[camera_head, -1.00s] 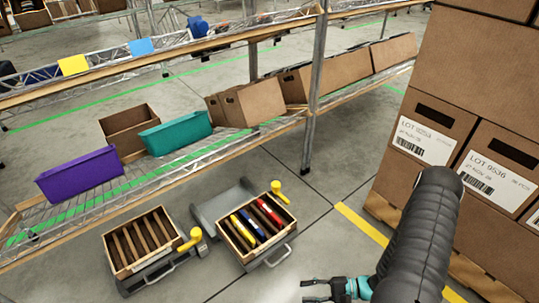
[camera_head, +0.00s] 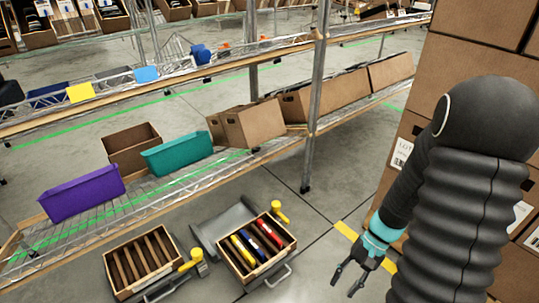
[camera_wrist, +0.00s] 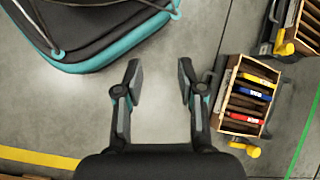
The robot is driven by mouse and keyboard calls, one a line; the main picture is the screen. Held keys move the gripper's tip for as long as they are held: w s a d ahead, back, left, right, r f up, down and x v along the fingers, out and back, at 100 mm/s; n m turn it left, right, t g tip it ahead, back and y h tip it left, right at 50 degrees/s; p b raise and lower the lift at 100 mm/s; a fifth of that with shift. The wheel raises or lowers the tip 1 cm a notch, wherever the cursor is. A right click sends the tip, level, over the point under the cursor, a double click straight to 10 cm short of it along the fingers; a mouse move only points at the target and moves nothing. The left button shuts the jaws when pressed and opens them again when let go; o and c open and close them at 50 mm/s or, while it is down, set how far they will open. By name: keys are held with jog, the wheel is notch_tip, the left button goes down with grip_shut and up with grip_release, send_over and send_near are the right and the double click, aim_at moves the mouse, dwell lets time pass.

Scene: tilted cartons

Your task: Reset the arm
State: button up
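My gripper (camera_head: 350,279) hangs at the lower right of the head view, at the end of my dark ribbed arm. In the wrist view my gripper (camera_wrist: 160,82) shows two fingers spread wide with only bare floor between them. It is open and empty, and touches nothing. My arm hides much of the carton stack behind it.
A wooden crate (camera_head: 284,262) with yellow, blue and red items sits on a cart left of my gripper. An empty slotted crate (camera_head: 119,284) stands further left. Purple (camera_head: 82,196) and teal (camera_head: 178,154) bins sit on the shelf. Stacked cartons (camera_head: 461,62) stand right.

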jog(key=s+a+r+n+t+h+p, duration=0.1)
jog(key=r+n+t+h, duration=0.1)
jog(key=r, duration=0.8)
jog(key=s+a+r+n+t+h+p, duration=0.1)
jog(key=r+t, duration=0.3)
jog(key=r, duration=0.6)
jog(key=s+a+r+n+t+h+p, duration=0.1)
jog(key=r+t, duration=0.3)
jog(key=r, duration=0.7)
jog(key=shift+s+a+n+h+p, duration=0.3)
jog(key=shift+s+n+h+p, duration=0.4)
jog(key=shift+n+h, duration=0.15)
